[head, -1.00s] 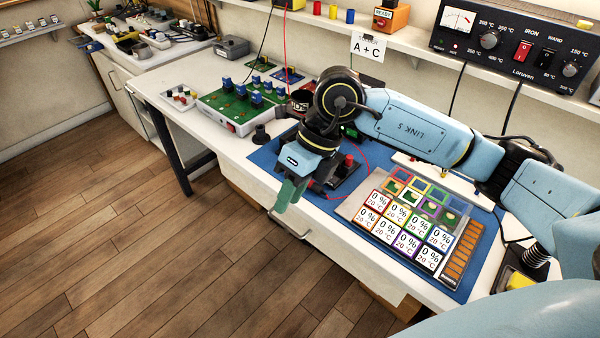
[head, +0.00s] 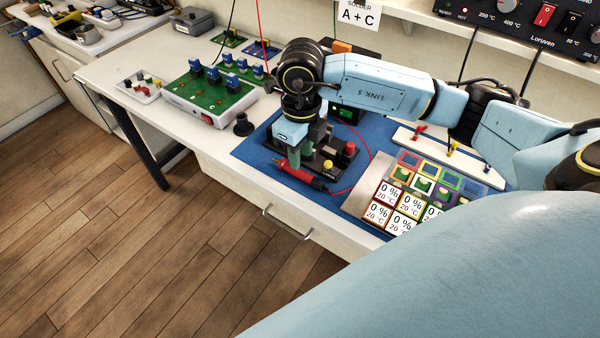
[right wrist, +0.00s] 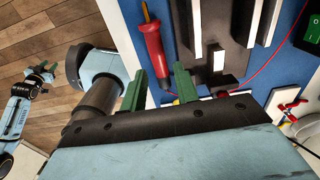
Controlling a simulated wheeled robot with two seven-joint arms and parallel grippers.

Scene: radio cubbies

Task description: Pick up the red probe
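The red probe (head: 300,174) lies at the front edge of the blue mat, beside a black holder block (head: 335,152). In the right wrist view, its red handle (right wrist: 154,50) shows with a brass-coloured tip at the top. My right gripper (head: 294,158) points down right over the probe. Its green fingers (right wrist: 159,85) are apart, with the lower end of the handle showing in the gap between them. I cannot tell whether they touch it. My left gripper (right wrist: 42,70) shows small at the left of the right wrist view, over the floor; its opening is too small to judge.
A red cable (head: 352,186) runs across the blue mat (head: 262,150). A tray of labelled tiles (head: 372,197) lies to the right. A green circuit board (head: 215,100) and a small dark stand (head: 243,125) are to the left. The bench's front edge is close to the probe.

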